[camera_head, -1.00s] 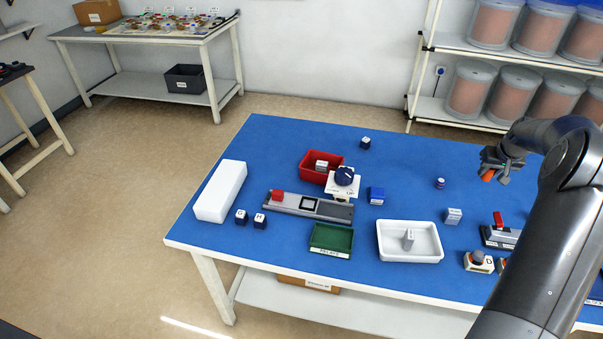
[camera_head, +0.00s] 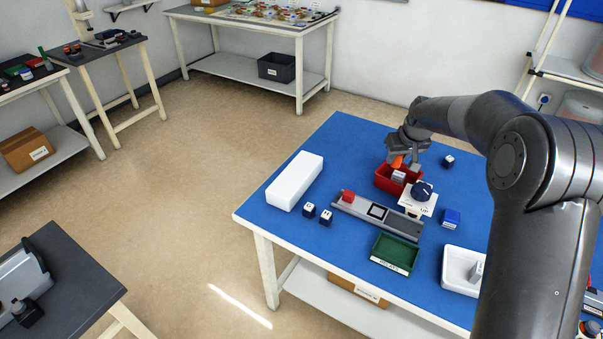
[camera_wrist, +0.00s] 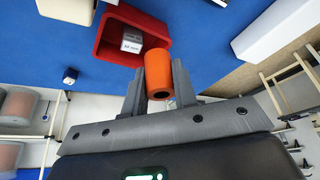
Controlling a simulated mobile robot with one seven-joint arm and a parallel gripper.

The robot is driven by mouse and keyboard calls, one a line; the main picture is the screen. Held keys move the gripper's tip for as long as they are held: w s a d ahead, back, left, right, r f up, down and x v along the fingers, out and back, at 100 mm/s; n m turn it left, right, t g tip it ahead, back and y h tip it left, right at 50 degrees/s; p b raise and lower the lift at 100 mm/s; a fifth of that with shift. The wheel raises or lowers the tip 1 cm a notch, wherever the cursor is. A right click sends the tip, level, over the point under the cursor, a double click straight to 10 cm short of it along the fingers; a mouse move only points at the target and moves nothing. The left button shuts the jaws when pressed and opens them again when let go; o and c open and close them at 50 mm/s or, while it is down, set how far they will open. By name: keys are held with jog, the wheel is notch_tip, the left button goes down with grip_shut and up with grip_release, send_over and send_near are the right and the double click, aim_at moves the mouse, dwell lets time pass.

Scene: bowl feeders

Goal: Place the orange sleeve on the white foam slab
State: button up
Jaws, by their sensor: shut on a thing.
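The orange sleeve (camera_wrist: 158,68) is a short hollow cylinder held between the two fingers of my gripper (camera_wrist: 160,84) in the wrist view. In the head view, the sleeve (camera_head: 397,161) shows below my gripper (camera_head: 406,150), above or beside the red bin's far edge. The white foam slab (camera_head: 294,180) lies on the left end of the blue table, to the left of my gripper. Its top is bare. Part of the slab (camera_wrist: 275,32) also shows at the upper right of the wrist view.
The red bin (camera_head: 384,186) holds a grey block (camera_wrist: 132,40). Blue table surface (camera_head: 343,150) is clear behind the slab.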

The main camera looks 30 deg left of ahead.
jog(key=s+a+r+n, duration=0.1)
jog(key=s+a+n, duration=0.2)
jog(key=s+a, duration=1)
send_over(292, 184)
jog(key=d, duration=0.2)
jog(key=shift+g+y, duration=0.3)
jog(key=shift+y, duration=0.1)
jog(key=f, duration=0.6)
jog(key=shift+s+a+f, duration=0.25)
jog(key=shift+s, duration=0.1)
jog(key=shift+a+f, duration=0.15)
jog(key=shift+f, duration=1.95)
jog(key=shift+f, duration=0.1)
jog(key=o, duration=1)
jog(key=shift+c, duration=0.2)
jog(key=v, duration=1.2)
